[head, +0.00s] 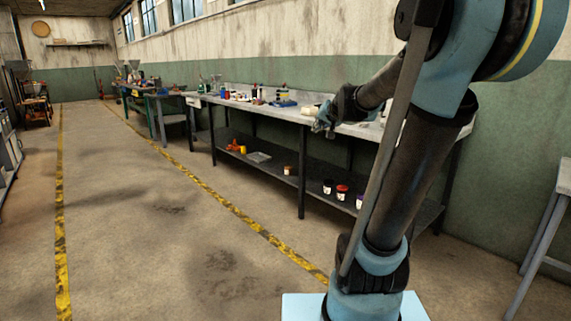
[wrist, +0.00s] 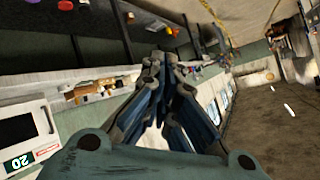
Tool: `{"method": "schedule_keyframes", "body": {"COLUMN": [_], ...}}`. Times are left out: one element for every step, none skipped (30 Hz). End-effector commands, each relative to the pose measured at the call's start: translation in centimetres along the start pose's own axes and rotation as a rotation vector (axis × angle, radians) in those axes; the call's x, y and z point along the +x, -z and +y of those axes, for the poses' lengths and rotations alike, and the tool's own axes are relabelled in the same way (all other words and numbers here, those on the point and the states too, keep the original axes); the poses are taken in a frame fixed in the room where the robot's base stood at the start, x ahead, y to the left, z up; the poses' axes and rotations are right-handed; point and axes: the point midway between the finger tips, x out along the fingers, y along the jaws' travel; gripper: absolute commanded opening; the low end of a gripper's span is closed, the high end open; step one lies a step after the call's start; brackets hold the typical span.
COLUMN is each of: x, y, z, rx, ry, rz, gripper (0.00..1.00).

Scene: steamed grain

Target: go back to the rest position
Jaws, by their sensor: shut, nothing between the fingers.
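My gripper (wrist: 162,62) points away from the camera in the wrist view, with its fingertips drawn together and nothing between them. In the head view my gripper (head: 322,121) is small, held out at the end of my arm over the front edge of the long workbench (head: 312,121). I cannot tell from the head view how far it is above the bench top. My arm hides part of the bench's right side.
The bench top carries bottles and a blue item (head: 284,103). A grey stand (head: 551,225) is at the right. The floor between the yellow lines (head: 215,196) is clear. A white device (wrist: 28,131) shows in the wrist view.

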Motion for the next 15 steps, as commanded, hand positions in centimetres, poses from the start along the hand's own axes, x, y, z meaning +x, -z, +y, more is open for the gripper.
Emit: {"method": "schedule_keyframes", "body": {"x": [-1.1, -1.7, -2.5, -3.1, -3.7, -4.5, -5.1, -5.7, -6.6, -7.2, -7.9, -8.8, -9.5, -10.1, -11.0], "y": [-2.5, -3.9, -5.7, -7.1, -8.5, -10.3, -11.7, -13.1, -14.9, -16.2, -17.6, -19.3, -20.6, -21.9, -23.7], "z": [0.7, 1.1, 1.7, 2.2, 2.7, 3.4, 4.0, 4.5, 5.3, 6.0, 6.6, 7.5, 8.2, 8.9, 9.9], "rx": [-0.025, -0.04, -0.06, -0.075, -0.088, -0.107, -0.121, -0.134, -0.151, -0.164, -0.175, -0.19, -0.202, -0.212, -0.226], "ry": [-0.017, -0.028, -0.044, -0.057, -0.069, -0.086, -0.1, -0.113, -0.132, -0.147, -0.162, -0.183, -0.2, -0.216, -0.238], "rz": [-0.045, -0.073, -0.11, -0.138, -0.165, -0.202, -0.23, -0.258, -0.295, -0.322, -0.349, -0.386, -0.413, -0.44, -0.476], "gripper": [0.0, 0.0, 0.0, 0.0, 0.0, 0.0, 0.0, 0.0, 0.0, 0.0, 0.0, 0.0, 0.0, 0.0, 0.0]}}
